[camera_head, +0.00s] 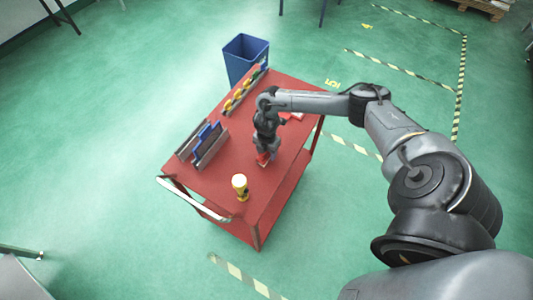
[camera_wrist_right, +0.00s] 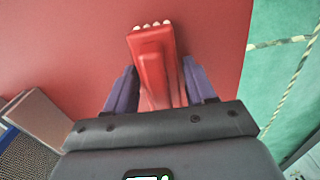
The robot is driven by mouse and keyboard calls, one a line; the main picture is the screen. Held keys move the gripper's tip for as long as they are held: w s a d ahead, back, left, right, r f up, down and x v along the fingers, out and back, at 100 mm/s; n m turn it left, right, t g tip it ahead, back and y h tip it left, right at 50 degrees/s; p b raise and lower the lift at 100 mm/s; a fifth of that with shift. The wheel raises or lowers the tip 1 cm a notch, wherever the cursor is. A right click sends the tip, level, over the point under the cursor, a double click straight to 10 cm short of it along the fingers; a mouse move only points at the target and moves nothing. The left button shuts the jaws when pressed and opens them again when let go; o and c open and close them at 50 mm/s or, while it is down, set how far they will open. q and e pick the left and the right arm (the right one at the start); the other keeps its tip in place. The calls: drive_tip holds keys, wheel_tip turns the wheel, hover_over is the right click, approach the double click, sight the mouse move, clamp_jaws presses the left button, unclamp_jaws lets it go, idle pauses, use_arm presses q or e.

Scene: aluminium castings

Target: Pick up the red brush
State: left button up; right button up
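The red brush (camera_head: 263,160) lies on the top of the red cart (camera_head: 262,205), below my right gripper (camera_head: 265,152). In the right wrist view the brush (camera_wrist_right: 153,62) points away from the camera, with pale bristle tufts at its far end. There my right gripper (camera_wrist_right: 158,68) has its two purple fingers apart, one on each side of the brush. The near part of the brush is hidden by the gripper body. Whether the fingers touch its sides is hard to tell. My left gripper is not in view.
Grey plates with a blue part (camera_head: 207,135) stand on the cart's left side. A rack with yellow parts (camera_head: 240,92) stands at the back. A blue bin (camera_head: 245,57) stands behind the cart.

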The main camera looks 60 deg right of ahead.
drive_tip(key=c, duration=0.8)
drive_tip(key=shift+r, duration=0.1)
drive_tip(key=shift+r, duration=0.45)
drive_tip(key=r, duration=0.3)
drive_tip(key=shift+s+d+r, duration=0.25)
drive_tip(key=shift+s+d, duration=0.05)
drive_tip(key=shift+d, duration=0.05)
drive_tip(key=s+d+r, duration=0.4)
drive_tip(key=s, duration=0.1)
drive_tip(key=s+d+r, duration=0.2)
drive_tip(key=s, duration=0.1)
drive_tip(key=shift+s+d+r+p, duration=0.1)
drive_tip(key=shift+d+r+p, duration=0.2)
drive_tip(key=shift+d, duration=0.1)
